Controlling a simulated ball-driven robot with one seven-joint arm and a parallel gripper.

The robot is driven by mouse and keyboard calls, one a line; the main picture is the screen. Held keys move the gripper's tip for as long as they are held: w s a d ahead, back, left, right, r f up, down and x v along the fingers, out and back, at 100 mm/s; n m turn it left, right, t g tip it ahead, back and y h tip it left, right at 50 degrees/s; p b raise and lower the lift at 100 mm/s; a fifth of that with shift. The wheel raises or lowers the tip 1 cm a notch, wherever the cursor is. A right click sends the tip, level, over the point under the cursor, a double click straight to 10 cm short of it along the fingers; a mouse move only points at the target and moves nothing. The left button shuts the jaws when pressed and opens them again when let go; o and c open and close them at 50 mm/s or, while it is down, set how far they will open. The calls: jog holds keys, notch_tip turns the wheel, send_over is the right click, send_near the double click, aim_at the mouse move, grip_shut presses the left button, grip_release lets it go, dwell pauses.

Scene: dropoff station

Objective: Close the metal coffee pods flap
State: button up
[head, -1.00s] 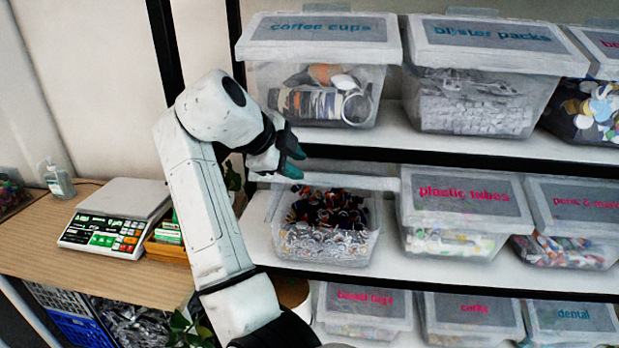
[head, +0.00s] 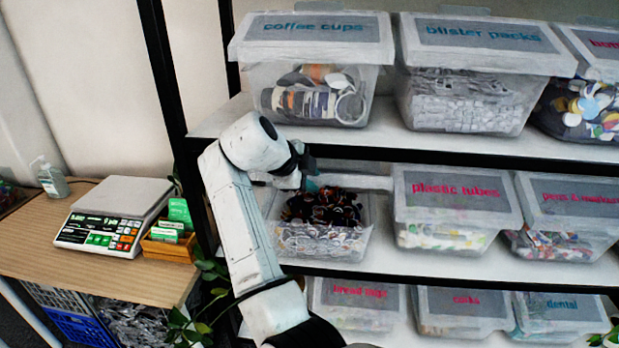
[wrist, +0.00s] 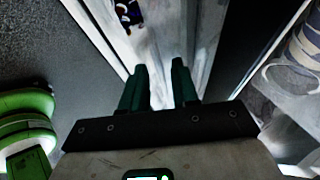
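The coffee pods bin (head: 322,246) is a clear box on the left of the middle shelf, holding dark and metallic pods. It stands open. Its flap (head: 352,182) shows as a pale, nearly edge-on band above the pods at the back. My gripper (head: 311,186) is at the bin's upper left, close to the flap, below the upper shelf. Whether it touches the flap cannot be told. In the wrist view my gripper's two dark green fingers (wrist: 158,86) are apart with nothing between them, over a pale surface. A few pods show at the top.
The coffee cups bin (head: 318,93) sits directly above on the upper shelf (head: 385,130), whose dark edge is close over my gripper. The plastic tubes bin (head: 456,205) stands to the right.

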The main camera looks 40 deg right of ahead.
grip_shut()
dwell(1.2)
